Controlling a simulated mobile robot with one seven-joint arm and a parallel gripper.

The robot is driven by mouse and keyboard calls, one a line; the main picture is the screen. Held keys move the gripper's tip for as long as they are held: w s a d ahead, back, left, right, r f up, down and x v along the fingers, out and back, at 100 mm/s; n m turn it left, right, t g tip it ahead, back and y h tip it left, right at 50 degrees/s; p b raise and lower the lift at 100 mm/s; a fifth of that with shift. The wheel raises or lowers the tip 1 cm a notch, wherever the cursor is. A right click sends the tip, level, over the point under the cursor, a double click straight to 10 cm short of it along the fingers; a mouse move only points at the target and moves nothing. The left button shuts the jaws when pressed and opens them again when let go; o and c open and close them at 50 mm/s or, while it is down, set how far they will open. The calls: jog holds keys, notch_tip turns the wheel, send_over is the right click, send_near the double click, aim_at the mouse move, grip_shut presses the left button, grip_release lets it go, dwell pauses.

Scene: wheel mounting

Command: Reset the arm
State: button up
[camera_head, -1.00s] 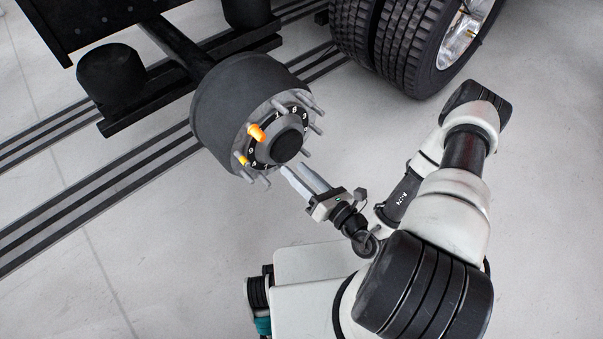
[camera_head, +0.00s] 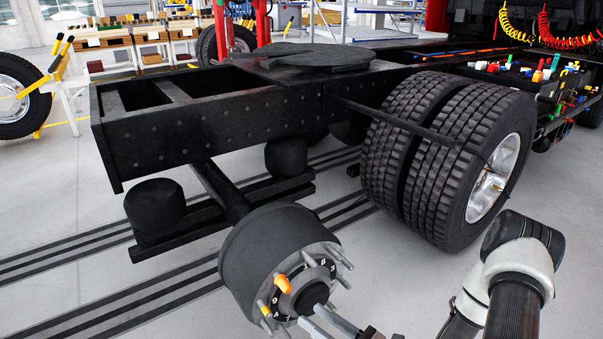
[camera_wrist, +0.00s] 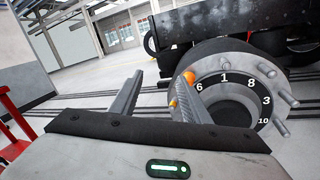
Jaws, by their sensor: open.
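My gripper (camera_head: 325,326) is at the bottom edge of the head view, partly cut off, just in front of the wheel hub (camera_head: 262,255). The hub is a dark drum with a numbered ring, several bare studs and orange caps on two of them. In the wrist view my gripper (camera_wrist: 155,92) has its two fingers spread wide with nothing between them. The hub (camera_wrist: 228,60) is close beyond the right finger, which overlaps its left edge in the picture. An orange cap (camera_wrist: 189,77) shows beside that finger. I cannot tell whether the finger touches the hub.
A truck frame (camera_head: 220,115) runs above and behind the hub, with dual tires (camera_head: 455,160) to the right. A separate wheel (camera_head: 20,100) stands on a yellow and white stand at the far left. Open grey floor (camera_head: 130,300) lies left of the hub.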

jog(key=s+r+n+g+h, duration=0.4)
jog(key=s+r+n+g, duration=0.4)
jog(key=n, duration=0.4)
jog(key=s+r+n+g+h, duration=0.3)
jog(key=s+r+n+g, duration=0.25)
jog(key=r+n, duration=0.6)
jog(key=d+r+n+t+h, duration=0.7)
jog(key=d+r, duration=0.2)
jog(key=r, duration=0.2)
notch_tip(320, 180, up, 20)
jog(key=p, duration=1.9)
jog(key=shift+d+f, duration=0.25)
jog(key=shift+d, duration=0.05)
jog(key=shift+f, duration=0.1)
jog(key=shift+c, duration=1.1)
jog(key=shift+a, duration=0.1)
jog(key=shift+c, duration=0.4)
